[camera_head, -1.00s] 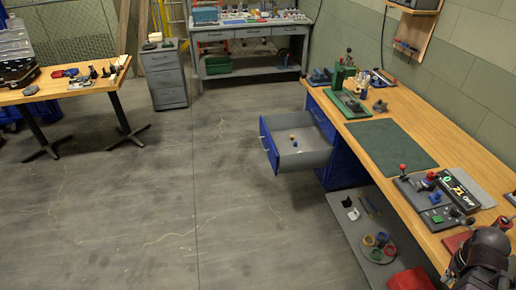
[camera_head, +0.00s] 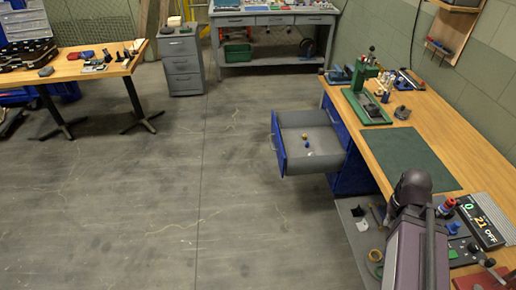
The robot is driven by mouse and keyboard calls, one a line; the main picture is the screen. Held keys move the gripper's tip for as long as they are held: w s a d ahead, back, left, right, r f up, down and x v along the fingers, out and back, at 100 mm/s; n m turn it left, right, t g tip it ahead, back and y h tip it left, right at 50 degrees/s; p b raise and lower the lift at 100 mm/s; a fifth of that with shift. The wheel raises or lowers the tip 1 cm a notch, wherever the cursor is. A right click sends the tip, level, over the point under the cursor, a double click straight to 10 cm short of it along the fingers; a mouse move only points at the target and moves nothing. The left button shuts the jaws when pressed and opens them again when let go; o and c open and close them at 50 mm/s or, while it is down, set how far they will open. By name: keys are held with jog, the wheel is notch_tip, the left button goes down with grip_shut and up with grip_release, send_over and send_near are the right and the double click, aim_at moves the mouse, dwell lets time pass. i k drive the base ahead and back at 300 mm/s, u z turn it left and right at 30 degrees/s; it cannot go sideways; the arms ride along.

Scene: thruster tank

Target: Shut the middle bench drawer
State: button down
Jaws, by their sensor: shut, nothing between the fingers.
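The middle bench drawer (camera_head: 279,143) stands pulled well out of the blue pedestal (camera_head: 355,177) under the wooden workbench (camera_head: 415,120). It has a blue front with a handle and an open grey box. A few small items, one of them yellow (camera_head: 304,136) and one blue, lie inside. Blue pedestal faces show above and below the drawer. My arm, with a dark joint and a grey link, rises at the lower right in front of the bench, apart from the drawer in the picture. My gripper is not in view.
A green mat (camera_head: 410,158) and a green press (camera_head: 367,100) are on the bench. A low grey shelf (camera_head: 352,235) lies beneath it. The floor left of the drawer is clear. A grey cabinet (camera_head: 181,65) and another bench (camera_head: 270,20) stand at the back.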

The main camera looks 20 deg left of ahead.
aim_at(288, 128)
jog(key=u, duration=0.6)
jog(key=i, duration=0.85)
jog(key=u, duration=0.4)
